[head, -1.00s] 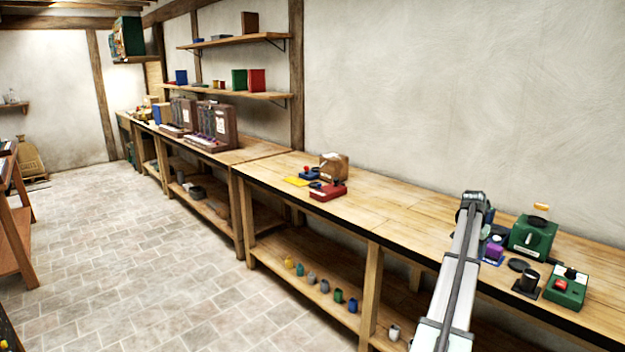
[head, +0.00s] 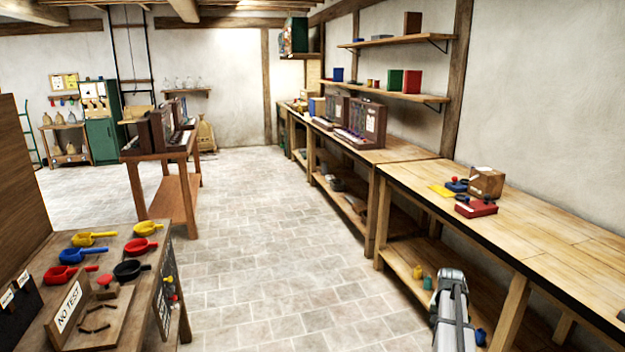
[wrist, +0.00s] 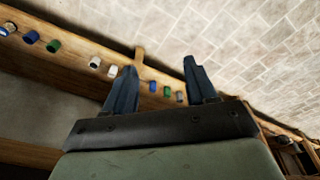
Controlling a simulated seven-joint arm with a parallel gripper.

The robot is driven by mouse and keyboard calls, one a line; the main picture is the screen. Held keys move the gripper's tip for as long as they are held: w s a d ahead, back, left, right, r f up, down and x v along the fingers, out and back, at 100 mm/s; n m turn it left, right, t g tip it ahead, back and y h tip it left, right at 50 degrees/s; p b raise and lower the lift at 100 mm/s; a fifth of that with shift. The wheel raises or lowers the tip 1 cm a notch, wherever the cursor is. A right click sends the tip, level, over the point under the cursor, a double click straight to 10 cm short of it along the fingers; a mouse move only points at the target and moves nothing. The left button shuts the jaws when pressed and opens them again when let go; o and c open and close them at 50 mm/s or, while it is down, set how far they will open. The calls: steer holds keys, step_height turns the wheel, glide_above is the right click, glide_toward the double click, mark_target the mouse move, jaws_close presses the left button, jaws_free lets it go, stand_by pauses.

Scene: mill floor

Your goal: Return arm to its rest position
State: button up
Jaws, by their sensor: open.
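My gripper shows in the wrist view (wrist: 158,88), its two dark blue fingers spread apart with nothing between them. It points down past the edge of a wooden bench toward the tiled floor. In the head view my arm stands at the lower right, in front of the right-hand bench (head: 555,225). The fingers cannot be made out there.
Small coloured cups (wrist: 53,46) stand on the bench's lower shelf near my gripper. A red device (head: 476,207) and a brown box (head: 487,182) sit on the bench top. A table with coloured pans (head: 94,239) is at the left. The tiled floor (head: 270,240) between is clear.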

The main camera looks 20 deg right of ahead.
steer(key=s+a+f+n+y, duration=0.1)
steer(key=s+a+f+n, duration=0.2)
steer(key=a, duration=1.3)
steer(key=s+a+f+n, duration=0.2)
steer(key=a+f+n, duration=0.25)
steer(key=a, duration=1.05)
steer(key=s+a+f+n+y, duration=0.15)
steer(key=a+f, duration=0.25)
steer(key=a, duration=1.2)
steer(key=s+f+g, duration=0.3)
steer(key=s+f, duration=0.7)
steer(key=s, duration=0.5)
steer(key=s+f+g, duration=0.4)
steer(key=s+f, duration=0.6)
steer(key=s, duration=0.5)
steer(key=shift+d+f+n+g+h, duration=0.3)
steer(key=shift+d+n+h, duration=0.05)
steer(key=shift+n, duration=0.05)
steer(key=shift+s, duration=0.1)
